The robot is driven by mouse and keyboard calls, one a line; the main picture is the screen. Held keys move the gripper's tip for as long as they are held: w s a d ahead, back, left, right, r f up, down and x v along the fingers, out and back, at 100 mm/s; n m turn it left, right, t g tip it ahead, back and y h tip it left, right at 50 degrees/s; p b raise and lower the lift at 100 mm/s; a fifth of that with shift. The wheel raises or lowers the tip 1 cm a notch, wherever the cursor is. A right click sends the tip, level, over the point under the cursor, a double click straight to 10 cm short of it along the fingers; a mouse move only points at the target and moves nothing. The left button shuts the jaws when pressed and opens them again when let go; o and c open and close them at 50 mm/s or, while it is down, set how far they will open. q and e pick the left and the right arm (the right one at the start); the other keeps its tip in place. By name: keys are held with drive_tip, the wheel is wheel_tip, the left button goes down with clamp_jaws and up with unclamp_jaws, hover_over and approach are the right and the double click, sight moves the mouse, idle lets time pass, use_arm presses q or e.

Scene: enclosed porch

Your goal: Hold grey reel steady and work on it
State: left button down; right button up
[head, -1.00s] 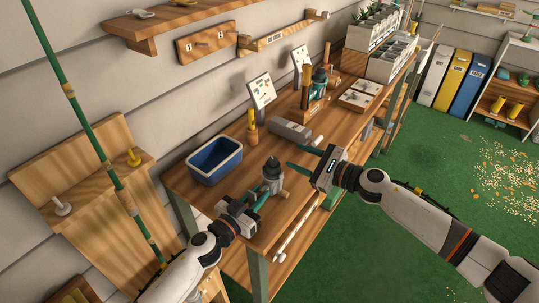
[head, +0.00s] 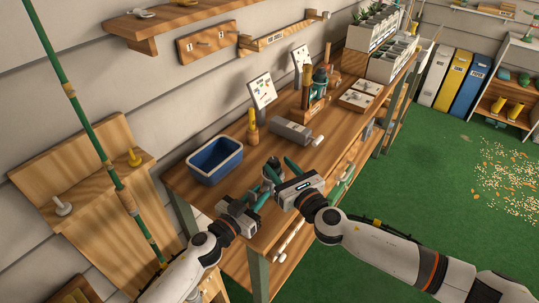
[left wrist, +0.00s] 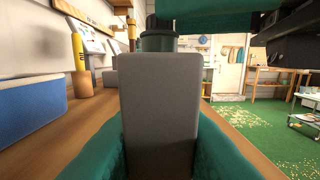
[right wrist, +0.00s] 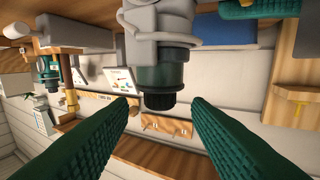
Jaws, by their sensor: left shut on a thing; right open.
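The grey reel (head: 269,173) is held above the near part of the workbench, partly hidden by my grippers. My left gripper (head: 261,190) is shut on its grey part (left wrist: 160,110), which fills the middle of the left wrist view. In the right wrist view the reel's grey body (right wrist: 160,22) is at the top, with a dark green and black round knob (right wrist: 160,78) pointing down. My right gripper (right wrist: 158,106) is open, its green fingers to either side of the knob's end and apart from it. In the head view the right gripper (head: 281,177) is beside the reel.
The wooden workbench (head: 227,190) carries a blue bin (head: 215,165) left of the reel and a grey box (head: 290,132) behind it. A yellow-handled tool (head: 252,126), a white card (head: 262,91) and parts trays (head: 360,96) stand farther back. Green floor (head: 420,180) lies to the right.

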drive_tip(key=x, duration=0.6)
drive_tip(key=shift+c, duration=0.3)
clamp_jaws()
